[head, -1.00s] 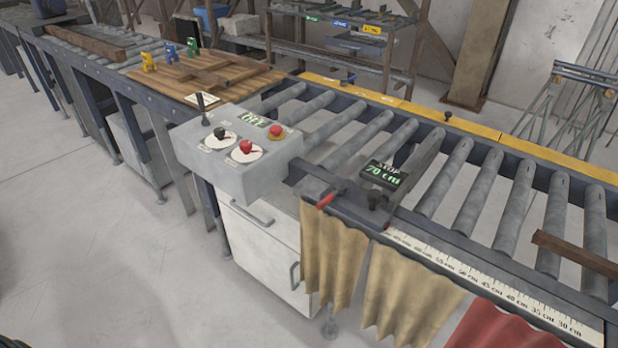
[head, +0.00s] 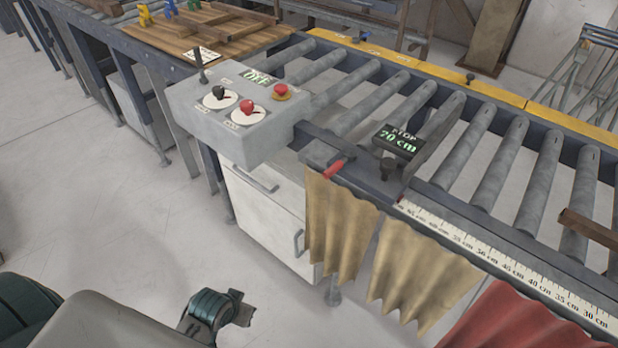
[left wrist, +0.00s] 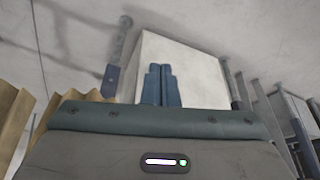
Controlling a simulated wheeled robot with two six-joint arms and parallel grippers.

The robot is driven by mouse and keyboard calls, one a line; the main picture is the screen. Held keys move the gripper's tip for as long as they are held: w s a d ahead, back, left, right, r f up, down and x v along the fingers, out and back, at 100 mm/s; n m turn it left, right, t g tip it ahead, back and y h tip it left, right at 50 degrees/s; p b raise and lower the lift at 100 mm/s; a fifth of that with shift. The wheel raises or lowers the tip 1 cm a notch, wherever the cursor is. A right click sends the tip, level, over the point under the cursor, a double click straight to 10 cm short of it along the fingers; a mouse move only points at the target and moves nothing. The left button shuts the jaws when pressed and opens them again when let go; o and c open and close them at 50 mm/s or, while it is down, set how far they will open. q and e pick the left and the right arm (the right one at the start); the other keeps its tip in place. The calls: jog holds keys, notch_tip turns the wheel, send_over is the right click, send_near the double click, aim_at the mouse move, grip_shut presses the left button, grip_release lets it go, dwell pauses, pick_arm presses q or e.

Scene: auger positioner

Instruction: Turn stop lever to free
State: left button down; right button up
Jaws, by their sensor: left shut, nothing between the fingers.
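The stop lever with its red handle (head: 334,169) is at the front edge of the roller conveyor, pointing toward the lower left. It is on the stop carriage (head: 380,182), beside a display (head: 397,141) reading "STOP 70 cm". My left gripper (head: 240,314) is at the bottom of the head view, low over the floor in front of the conveyor and well away from the lever. In the left wrist view its two fingers (left wrist: 161,86) are together and empty. My right gripper is not in view.
A grey control box (head: 225,125) with knobs stands left of the lever. Below are a white cabinet (head: 265,215) and tan curtain strips (head: 338,225). A ruler (head: 500,262) runs along the front rail. The floor at left is clear.

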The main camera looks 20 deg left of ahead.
aim_at(339, 164)
pick_arm(q)
jog(key=w+d+r+n+t+h, duration=0.1)
jog(key=w+r+n+t+h, duration=0.4)
jog(key=r, duration=0.7)
jog(key=w+r+n+t+h, duration=0.1)
jog(key=w+r+t+h, duration=0.1)
jog(key=w+r, duration=0.65)
jog(key=w+d+r+n+t+h, duration=0.1)
jog(key=w+r+n+t+h, duration=0.25)
jog(key=r, duration=1.15)
jog(key=w+d+f+p, duration=0.2)
jog(key=w+d, duration=0.3)
jog(key=d, duration=0.4)
jog(key=shift+w+d+m+g+p, duration=0.25)
jog(key=shift+w+m+g+p, duration=0.15)
jog(key=shift+p, duration=0.3)
